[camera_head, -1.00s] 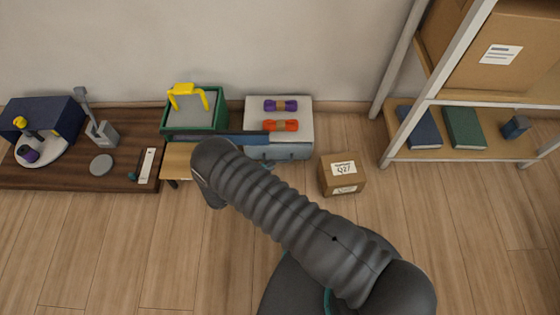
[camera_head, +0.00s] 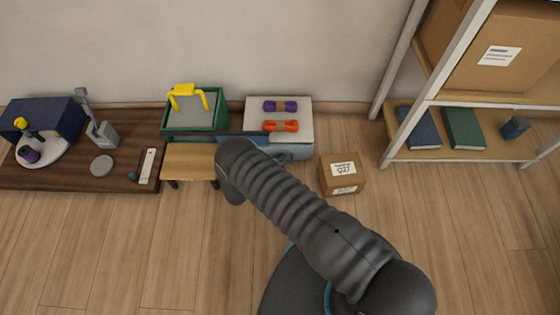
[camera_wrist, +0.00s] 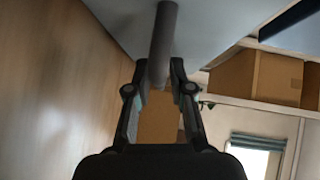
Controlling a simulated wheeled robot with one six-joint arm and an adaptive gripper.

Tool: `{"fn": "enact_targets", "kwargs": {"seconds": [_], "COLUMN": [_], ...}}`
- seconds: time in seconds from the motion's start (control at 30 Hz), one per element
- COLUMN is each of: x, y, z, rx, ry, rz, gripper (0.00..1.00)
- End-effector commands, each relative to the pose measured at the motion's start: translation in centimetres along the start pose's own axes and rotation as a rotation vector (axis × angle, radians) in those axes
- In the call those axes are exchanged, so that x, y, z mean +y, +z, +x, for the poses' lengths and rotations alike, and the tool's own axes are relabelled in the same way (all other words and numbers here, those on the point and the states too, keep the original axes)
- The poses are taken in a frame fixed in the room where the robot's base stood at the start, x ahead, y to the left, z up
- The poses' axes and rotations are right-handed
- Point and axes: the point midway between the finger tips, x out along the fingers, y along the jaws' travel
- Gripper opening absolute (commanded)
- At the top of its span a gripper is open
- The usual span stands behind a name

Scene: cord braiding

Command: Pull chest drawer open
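The chest (camera_head: 252,115) is a low white-topped box with a blue-grey front, standing against the wall in the head view. My arm covers part of its front, and my gripper is hidden there. In the wrist view, a round grey bar, seemingly the drawer handle (camera_wrist: 164,40), stands out beside a smooth blue-grey panel (camera_wrist: 115,25). My gripper's fingers (camera_wrist: 160,75) lie on either side of the bar, close to it. I cannot tell whether both press on it. The drawer looks closed, though my arm hides much of it.
A purple (camera_head: 280,106) and an orange cord bundle (camera_head: 281,126) lie on the chest. A green bin (camera_head: 222,112) and small wooden stool (camera_head: 190,162) are to its left. A cardboard box (camera_head: 341,174) stands on the floor at its right front. Open floor lies in front.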

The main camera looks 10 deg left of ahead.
Motion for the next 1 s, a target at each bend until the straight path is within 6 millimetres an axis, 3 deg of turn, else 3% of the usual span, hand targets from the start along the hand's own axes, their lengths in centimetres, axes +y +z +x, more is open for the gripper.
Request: {"fn": "enact_targets", "kwargs": {"seconds": [0.17,0.23,0.27,0.63,0.77,1.0], "x": [0.0,0.0,0.0,0.1,0.5,1.6], "y": [0.0,0.0,0.0,-0.3,-1.5,-5.5], "z": [0.0,0.0,0.0,-0.3,-1.6,-5.7], "rx": [0.000,0.001,0.001,0.001,0.000,-0.003], "ry": [0.000,0.000,0.000,0.001,0.000,-0.001], "rz": [0.000,0.000,0.000,-0.001,-0.003,-0.005], "gripper": [0.22,0.04,0.00,0.00,0.00,0.00]}}
